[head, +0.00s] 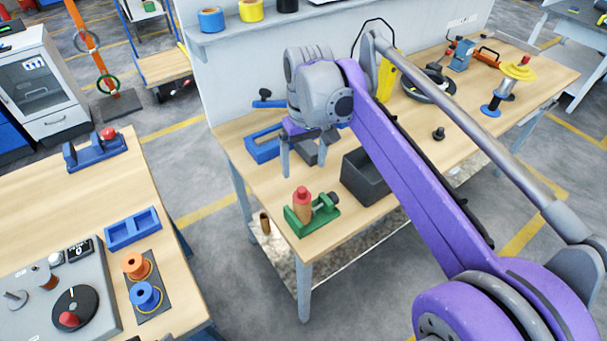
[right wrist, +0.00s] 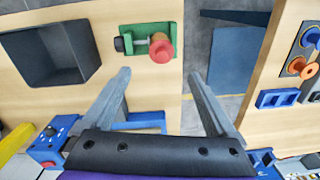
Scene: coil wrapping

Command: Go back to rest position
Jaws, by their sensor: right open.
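My right gripper (head: 303,165) hangs over the left end of the far workbench (head: 240,150), with its purple arm reaching in from the lower right. In the right wrist view its two fingers (right wrist: 158,88) stand wide apart with nothing between them. A green fixture (head: 318,217) with a red-topped copper-coloured piece (head: 302,203) sits at the bench's front corner, nearer than the fingers. The fixture also shows in the right wrist view (right wrist: 140,32), beyond the fingertips. My left gripper is in neither view.
A dark open bin (head: 368,180) stands right of the fingers, partly behind my arm. A blue tray (head: 262,146) lies left of them. The near-left table (head: 60,200) holds a winding device (head: 50,295), a two-compartment blue tray (head: 132,229) and spools (head: 144,294). A floor gap separates the tables.

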